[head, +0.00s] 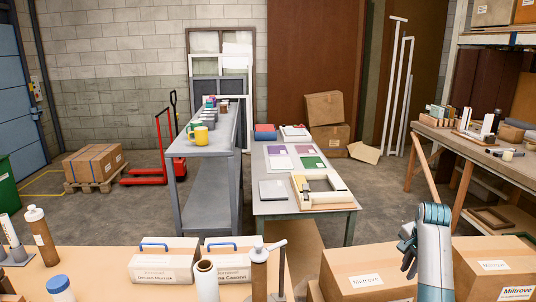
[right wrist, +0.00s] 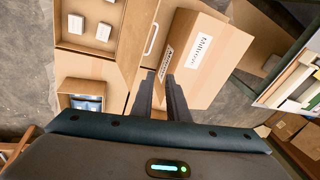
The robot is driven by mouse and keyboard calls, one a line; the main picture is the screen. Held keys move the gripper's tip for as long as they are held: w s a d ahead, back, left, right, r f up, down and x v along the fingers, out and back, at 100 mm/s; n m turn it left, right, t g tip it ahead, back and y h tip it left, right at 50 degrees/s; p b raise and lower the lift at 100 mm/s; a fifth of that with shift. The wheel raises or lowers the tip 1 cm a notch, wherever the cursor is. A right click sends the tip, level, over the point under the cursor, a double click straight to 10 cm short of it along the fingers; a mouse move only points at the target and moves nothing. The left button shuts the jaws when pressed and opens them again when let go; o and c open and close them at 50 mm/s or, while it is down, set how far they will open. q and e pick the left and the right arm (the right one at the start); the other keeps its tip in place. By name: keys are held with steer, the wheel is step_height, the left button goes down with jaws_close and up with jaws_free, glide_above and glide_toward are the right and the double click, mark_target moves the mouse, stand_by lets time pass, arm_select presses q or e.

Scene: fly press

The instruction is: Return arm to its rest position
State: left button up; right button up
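My right arm (head: 433,262) rises from the bottom edge at the right of the head view, upright in front of the cartons. Its right gripper (head: 408,246) shows small and dark at the left side of the wrist. In the right wrist view the two dark fingers (right wrist: 162,84) stand slightly apart, with a narrow gap and nothing visible held between them. They point toward a carton labelled Miltrove (right wrist: 195,50); whether they touch it cannot be told. My left arm and gripper are not in view.
Cartons (head: 368,268) stand close beside my right arm. Beyond are a grey table (head: 205,140), a green-grey table (head: 270,208) and a wooden workbench (head: 480,160).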

steer(key=s+a+f+n+h, duration=0.1)
steer(key=s+a+f+n, duration=0.35)
steer(key=s+f, duration=0.6)
steer(key=s+a+f+n, duration=0.45)
steer(key=s+f, duration=0.35)
steer(key=s, duration=0.5)
steer(key=s+a+r+n+y, duration=0.1)
steer(key=s+a+n, duration=0.4)
steer(key=s, duration=0.8)
steer(key=s+a+n+y, duration=0.1)
steer(key=s+a+n, duration=0.2)
steer(key=s+a, duration=0.7)
steer(key=s+d+f+b, duration=0.2)
steer(key=f+b, duration=0.1)
steer(key=f, duration=1.4)
steer(key=s+d+f+b, duration=0.1)
steer(key=s+f+b, duration=0.1)
steer(key=f, duration=1.6)
steer(key=s+d+f+g+b, duration=0.1)
steer(key=s+f+b, duration=0.1)
steer(key=s+f, duration=0.6)
steer(key=s+d+f+g+b, duration=0.1)
steer(key=s+d+f+b, duration=0.1)
steer(key=s+f, duration=0.7)
step_height(320, 180, down, 3)
steer(key=shift+s+d+f, duration=0.2)
steer(key=shift+s+d, duration=0.05)
steer(key=shift+s, duration=0.05)
